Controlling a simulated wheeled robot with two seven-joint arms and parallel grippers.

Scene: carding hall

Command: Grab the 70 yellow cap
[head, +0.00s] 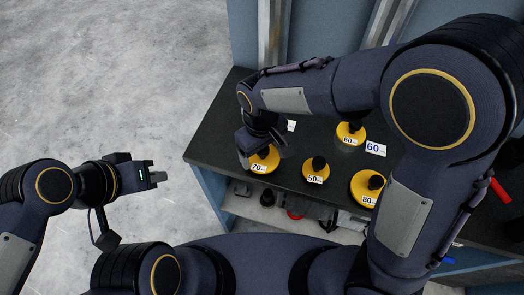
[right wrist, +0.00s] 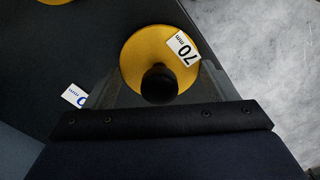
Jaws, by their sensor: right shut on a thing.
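The 70 yellow cap (head: 270,161) is a round yellow disc with a black knob and a white "70" label. It is at the left part of the dark bench top, under my right gripper (head: 258,148). In the right wrist view the cap (right wrist: 145,50) lies between the fingers of my right gripper, with its knob toward the palm. My right gripper is shut on it. I cannot tell whether the cap touches the bench. My left gripper (head: 158,177) is empty over the floor at the left, away from the bench; its finger gap is unclear.
Other yellow caps stand on the bench (head: 220,128): the 50 cap (head: 316,166), the 60 cap (head: 350,132) and the 80 cap (head: 365,188). A "60" card (head: 375,149) lies by the 60 cap. A shelf below holds several items. A red-handled object (head: 499,190) is at right.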

